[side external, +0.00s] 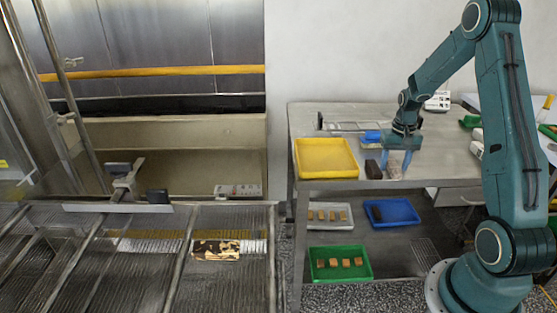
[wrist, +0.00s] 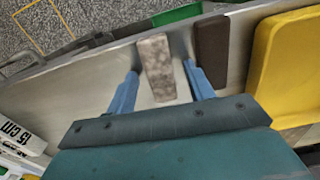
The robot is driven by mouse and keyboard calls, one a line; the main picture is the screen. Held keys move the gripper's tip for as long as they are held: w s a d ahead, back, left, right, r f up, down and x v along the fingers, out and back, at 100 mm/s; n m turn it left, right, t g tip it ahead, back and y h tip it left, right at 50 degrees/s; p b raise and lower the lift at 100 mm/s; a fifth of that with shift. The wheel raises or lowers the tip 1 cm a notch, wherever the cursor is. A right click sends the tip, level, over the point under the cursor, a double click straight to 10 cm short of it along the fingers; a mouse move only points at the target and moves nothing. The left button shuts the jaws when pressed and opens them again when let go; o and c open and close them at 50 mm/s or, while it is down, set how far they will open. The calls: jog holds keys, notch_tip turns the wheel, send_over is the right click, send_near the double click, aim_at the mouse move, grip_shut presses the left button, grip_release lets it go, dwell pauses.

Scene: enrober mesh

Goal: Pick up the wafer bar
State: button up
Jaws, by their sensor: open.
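A pale, speckled grey-tan bar, which I take to be the wafer bar (wrist: 158,68), lies on the metal table near its front edge. It also shows in the side view (side external: 395,173), partly behind a finger. My gripper (wrist: 161,70) is open, pointing down, with one blue finger on each side of this bar. Gaps show between bar and fingers in the wrist view. In the side view my gripper (side external: 396,166) is low over the table; I cannot tell its exact height.
A dark brown bar (wrist: 211,50) lies close beside the right finger, then a yellow tray (side external: 326,158). A blue item (side external: 372,137) is behind. Trays with bars stand on the lower shelf (side external: 400,255). A patterned bar (side external: 216,250) lies on the conveyor mesh at left.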

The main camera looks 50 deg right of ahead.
aim_at(394, 166)
dwell(0.5)
jog(key=c, duration=0.9)
jog(key=shift+o, duration=0.2)
jog(key=shift+r, duration=0.1)
notch_tip(394, 166, up, 20)
dwell(0.5)
